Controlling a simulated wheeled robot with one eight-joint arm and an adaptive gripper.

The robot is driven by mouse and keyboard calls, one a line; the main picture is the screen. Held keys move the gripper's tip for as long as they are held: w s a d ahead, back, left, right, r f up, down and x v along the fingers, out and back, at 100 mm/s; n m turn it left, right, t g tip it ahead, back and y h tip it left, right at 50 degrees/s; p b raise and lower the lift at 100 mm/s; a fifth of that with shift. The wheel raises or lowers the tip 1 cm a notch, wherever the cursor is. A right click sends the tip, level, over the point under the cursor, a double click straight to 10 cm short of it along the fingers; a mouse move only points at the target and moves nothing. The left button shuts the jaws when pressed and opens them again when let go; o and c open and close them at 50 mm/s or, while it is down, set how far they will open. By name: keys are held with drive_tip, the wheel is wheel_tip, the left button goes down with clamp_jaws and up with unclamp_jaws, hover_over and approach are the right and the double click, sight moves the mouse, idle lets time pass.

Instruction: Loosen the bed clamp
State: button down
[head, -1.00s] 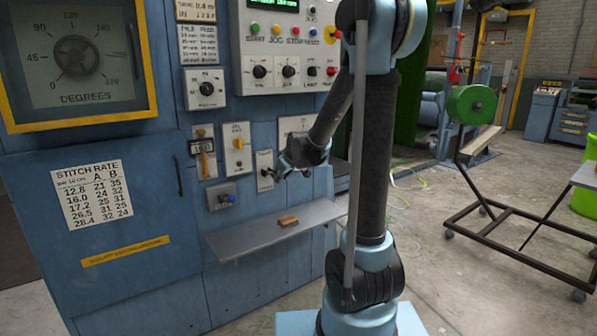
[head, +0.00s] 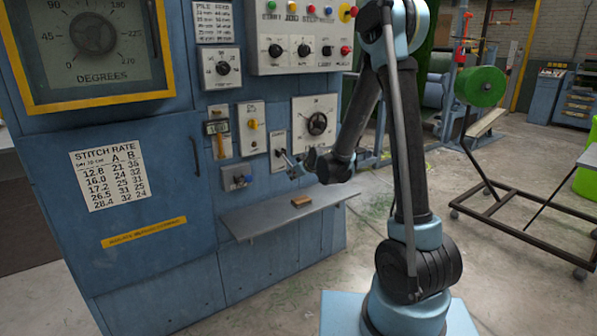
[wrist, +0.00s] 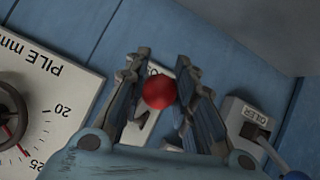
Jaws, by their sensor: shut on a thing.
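The bed clamp is a small lever on a pale plate (head: 278,146) on the blue machine front, left of the pile dial. Its red ball knob (wrist: 159,92) shows in the wrist view, with part of the pale plate behind it. My gripper (wrist: 158,85) is shut on the knob, one finger at each side. In the head view my gripper (head: 291,164) is at the lever's outer end, low and right of the plate. The lever slants down to the right there. The lever's shaft is mostly hidden in the wrist view.
The pile dial (head: 316,122) is right of the clamp plate. The oiler (head: 236,177) is at lower left. A grey shelf (head: 262,220) with a small brown block (head: 301,201) juts out below. A wheeled frame (head: 520,215) stands on the floor at right.

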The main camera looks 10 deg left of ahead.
drive_tip(key=shift+w+a+f, duration=0.15)
drive_tip(key=shift+w+f, duration=0.05)
drive_tip(key=shift+f, duration=0.45)
drive_tip(key=shift+s+a, duration=0.1)
drive_tip(key=shift+a, duration=0.2)
idle(0.6)
drive_tip(key=c, duration=1.3)
unclamp_jaws()
drive_tip(key=shift+d+r, duration=0.1)
drive_tip(key=shift+s+d+r, duration=0.3)
drive_tip(key=shift+s, duration=0.05)
drive_tip(key=shift+v, duration=5.3)
